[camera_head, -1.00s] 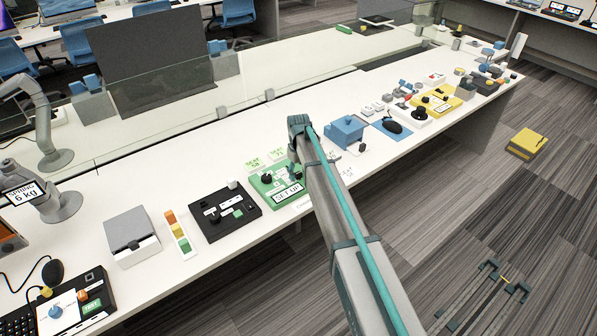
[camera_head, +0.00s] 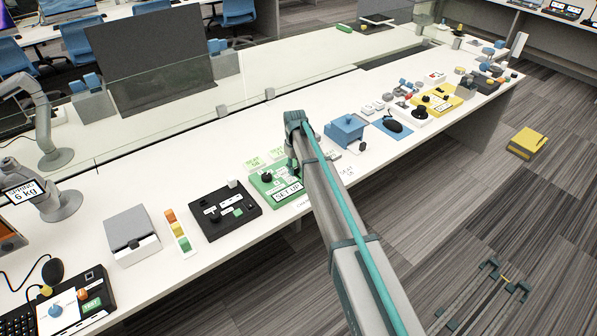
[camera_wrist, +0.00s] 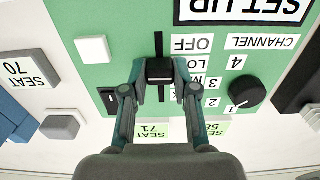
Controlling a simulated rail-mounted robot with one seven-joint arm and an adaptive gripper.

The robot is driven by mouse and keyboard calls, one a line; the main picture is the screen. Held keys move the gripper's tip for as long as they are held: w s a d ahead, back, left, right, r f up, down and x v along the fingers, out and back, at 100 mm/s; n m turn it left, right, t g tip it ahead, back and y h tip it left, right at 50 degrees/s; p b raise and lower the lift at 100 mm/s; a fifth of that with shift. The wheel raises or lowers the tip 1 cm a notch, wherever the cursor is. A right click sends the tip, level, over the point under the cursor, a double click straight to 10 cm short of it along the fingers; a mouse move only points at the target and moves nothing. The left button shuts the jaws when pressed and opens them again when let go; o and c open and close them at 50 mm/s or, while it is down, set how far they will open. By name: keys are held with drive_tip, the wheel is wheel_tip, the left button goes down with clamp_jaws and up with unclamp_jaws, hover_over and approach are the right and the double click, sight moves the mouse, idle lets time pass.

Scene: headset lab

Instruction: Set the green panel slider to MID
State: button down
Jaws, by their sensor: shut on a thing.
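The green panel (camera_wrist: 95,15) fills the upper wrist view, with its lettering upside down. Its black slider cap (camera_wrist: 160,71) sits in a dark vertical slot, beside the LO label (camera_wrist: 187,65) and the partly hidden label starting with M (camera_wrist: 180,82). OFF is above them in the picture. My gripper (camera_wrist: 160,72) has a finger on each side of the cap and is shut on it. The fingers cover part of the labels. In the head view, the green panel (camera_head: 257,184) is on the bench, with my gripper over its right side, largely hidden by my arm.
A black channel knob (camera_wrist: 247,92) stands right of the slider on the same panel. A white square button (camera_wrist: 93,50) is on the left. A black panel (camera_head: 215,230) lies left of the green one; a blue box (camera_head: 346,130) stands to its right.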

drive_tip(key=shift+w+a, duration=0.95)
drive_tip(key=shift+w, duration=0.15)
drive_tip(key=c, duration=0.9)
unclamp_jaws()
drive_tip(key=shift+s, duration=0.1)
drive_tip(key=shift+d+r, duration=0.1)
wheel_tip(320, 180, up, 12)
drive_tip(key=shift+f, duration=0.1)
